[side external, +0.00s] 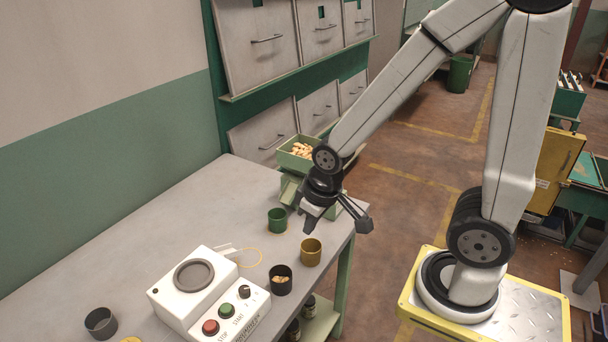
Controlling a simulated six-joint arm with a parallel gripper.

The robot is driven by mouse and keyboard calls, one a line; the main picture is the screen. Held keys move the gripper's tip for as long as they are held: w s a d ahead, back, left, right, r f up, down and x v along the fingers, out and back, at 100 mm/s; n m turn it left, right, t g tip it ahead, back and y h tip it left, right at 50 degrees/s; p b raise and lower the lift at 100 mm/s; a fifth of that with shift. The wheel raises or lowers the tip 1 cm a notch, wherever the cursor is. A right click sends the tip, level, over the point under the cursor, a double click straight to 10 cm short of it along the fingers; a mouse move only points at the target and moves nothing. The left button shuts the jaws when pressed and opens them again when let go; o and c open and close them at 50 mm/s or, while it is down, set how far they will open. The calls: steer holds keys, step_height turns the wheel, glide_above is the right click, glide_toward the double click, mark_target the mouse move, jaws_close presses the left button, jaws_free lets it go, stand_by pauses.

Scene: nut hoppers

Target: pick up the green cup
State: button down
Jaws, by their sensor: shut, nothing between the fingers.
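The green cup (277,220) stands upright on the grey table, near its far right part. My gripper (310,226) is just to the right of the green cup in the side external view, pointing down above the table. Its fingers are shut with nothing between them. It appears apart from the cup, though the exact gap in depth is hard to tell.
A mustard cup (311,252) stands just below my gripper in the picture. A black cup (280,280) with nuts is nearer. A green hopper (296,152) with nuts stands behind.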

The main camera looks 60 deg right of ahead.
stand_by(0.3)
jaws_free()
stand_by(0.3)
steer(key=d+f+n+g+h, duration=0.2)
steer(key=d+f+n+h, duration=0.1)
steer(key=d+n+h, duration=0.3)
steer(key=d+f+n+g+h, duration=0.1)
steer(key=d+f+n+h, duration=0.25)
steer(key=d+n, duration=0.45)
steer(key=n+t+y, duration=0.2)
steer(key=n+t, duration=0.9)
steer(key=n, duration=0.3)
glide_toward(278, 221)
steer(key=d, duration=0.1)
steer(key=w+d, duration=0.1)
steer(key=d, duration=0.1)
steer(key=shift+w+d+f+h, duration=0.1)
steer(key=shift+w+f+h, duration=0.1)
steer(key=shift+h, duration=0.05)
steer(key=shift+w+a+f+n+t, duration=0.3)
steer(key=shift+a+n+t, duration=0.1)
steer(key=shift+a+n, duration=0.1)
